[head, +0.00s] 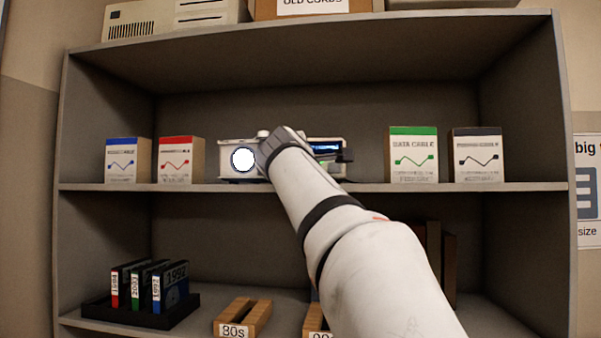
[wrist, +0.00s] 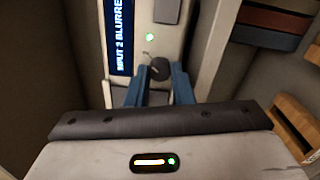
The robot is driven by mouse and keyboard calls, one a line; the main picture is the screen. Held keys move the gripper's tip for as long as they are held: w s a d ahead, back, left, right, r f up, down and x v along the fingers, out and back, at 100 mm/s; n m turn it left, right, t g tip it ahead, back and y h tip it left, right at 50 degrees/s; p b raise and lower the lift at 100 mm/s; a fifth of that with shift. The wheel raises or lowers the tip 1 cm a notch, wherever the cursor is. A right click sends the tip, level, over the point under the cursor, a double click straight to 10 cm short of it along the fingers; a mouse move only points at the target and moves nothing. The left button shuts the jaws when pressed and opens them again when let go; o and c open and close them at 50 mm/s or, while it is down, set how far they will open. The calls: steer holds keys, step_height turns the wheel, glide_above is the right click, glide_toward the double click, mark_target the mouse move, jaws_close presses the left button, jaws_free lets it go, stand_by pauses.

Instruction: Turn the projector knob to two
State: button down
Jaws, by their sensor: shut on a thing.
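The white projector (head: 226,170) sits on the upper shelf, its round lens lit at the left. My gripper (head: 278,145) covers its middle in the head view, with my arm in front. The projector fills the top of the wrist view (wrist: 150,60). Its blue display (wrist: 121,35) shows "INPUT 2 BLURRE", the rest cut off, beside a small green light (wrist: 149,37). The dark round knob (wrist: 160,67) lies between the blue fingers of my gripper (wrist: 159,82), which is shut on it. The knob's setting cannot be read.
Boxed cables stand left (head: 121,162) and right (head: 414,158) of the projector on the shelf (head: 370,187). Below are a black tray (head: 140,316) of labelled cases and a wooden rack (head: 242,318) marked "80s". The shelf between projector and right boxes looks clear.

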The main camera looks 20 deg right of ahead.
steer(key=shift+f+m, duration=0.1)
steer(key=shift+m, duration=0.2)
steer(key=c, duration=1.5)
jaws_free()
steer(key=shift+c, duration=0.2)
steer(key=b+v, duration=0.2)
steer(key=v, duration=0.5)
steer(key=shift+s+a, duration=0.25)
steer(key=shift+s, duration=0.05)
